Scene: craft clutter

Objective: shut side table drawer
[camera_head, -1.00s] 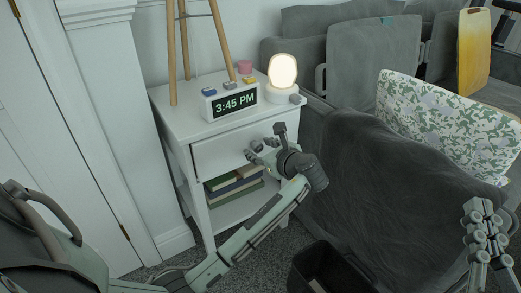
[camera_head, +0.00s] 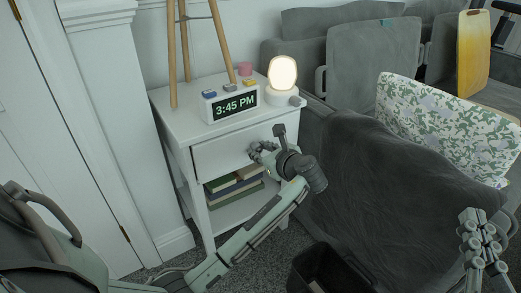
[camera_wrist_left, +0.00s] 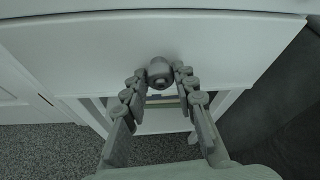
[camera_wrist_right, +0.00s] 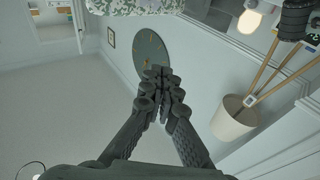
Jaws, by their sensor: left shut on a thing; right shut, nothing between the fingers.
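The white side table (camera_head: 172,103) stands against the wall, with its drawer (camera_head: 215,158) just under the top. How far the drawer front stands out is hard to tell. My left gripper (camera_head: 259,150) is at the drawer front. In the left wrist view the round grey drawer knob (camera_wrist_left: 160,70) sits between the fingertips of the left gripper (camera_wrist_left: 160,80), which is shut on it. My right gripper (camera_head: 484,226) is at the lower right, away from the table. It shows shut and empty in the right wrist view (camera_wrist_right: 158,82).
A clock (camera_head: 236,103), a lit lamp (camera_head: 283,73) and small blocks stand on the tabletop. Books (camera_head: 236,185) lie on the shelf below. A grey sofa (camera_head: 370,190) is close on the right. A dark bin (camera_head: 330,270) stands on the floor in front.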

